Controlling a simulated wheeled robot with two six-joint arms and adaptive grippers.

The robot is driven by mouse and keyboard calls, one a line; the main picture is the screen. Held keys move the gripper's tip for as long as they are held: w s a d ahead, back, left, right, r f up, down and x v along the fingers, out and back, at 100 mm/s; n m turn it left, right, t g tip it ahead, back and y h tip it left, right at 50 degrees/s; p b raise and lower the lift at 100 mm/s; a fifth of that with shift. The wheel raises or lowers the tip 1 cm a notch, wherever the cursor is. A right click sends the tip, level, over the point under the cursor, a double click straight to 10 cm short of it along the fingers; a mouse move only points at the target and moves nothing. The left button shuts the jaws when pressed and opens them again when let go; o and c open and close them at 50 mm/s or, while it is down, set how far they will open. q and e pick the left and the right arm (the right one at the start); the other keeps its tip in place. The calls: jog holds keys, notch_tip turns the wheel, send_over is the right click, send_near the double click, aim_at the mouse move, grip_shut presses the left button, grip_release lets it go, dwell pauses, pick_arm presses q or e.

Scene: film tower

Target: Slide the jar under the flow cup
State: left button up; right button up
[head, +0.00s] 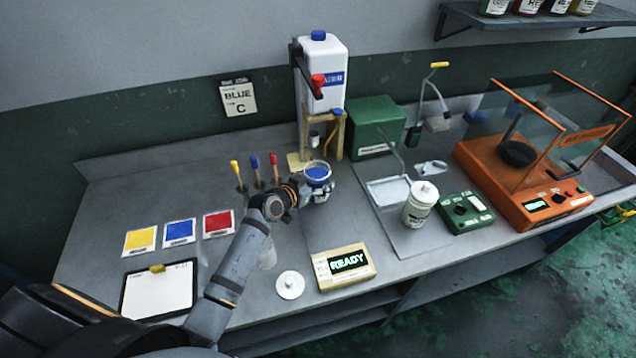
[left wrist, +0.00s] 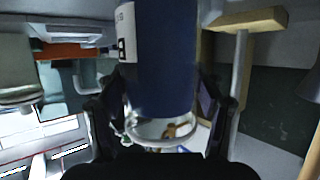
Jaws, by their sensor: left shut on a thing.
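The jar (head: 318,185) is clear with blue contents and stands in front of the wooden stand, near the counter's back. My left gripper (head: 302,187) is shut on the jar from the left. In the left wrist view the jar (left wrist: 165,60) fills the middle between the fingers of my left gripper (left wrist: 162,112). The flow cup (head: 314,139) is a small grey cup in the wooden stand (head: 338,138), behind and above the jar in the head view. The jar appears in front of the cup rather than under it. My right gripper is not in view.
Three colour-tipped tools (head: 255,172) stand left of my gripper. A green box (head: 374,128) is to the right. A white bottle (head: 419,205), a white lid (head: 290,284) and a READY display (head: 345,265) are nearer the front.

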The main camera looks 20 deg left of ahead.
pick_arm(q)
jog(key=shift+f, duration=0.15)
dwell(0.4)
jog(key=o, duration=1.6)
jog(key=shift+f, duration=0.1)
notch_tip(320, 180, up, 10)
jog(key=shift+r, duration=0.1)
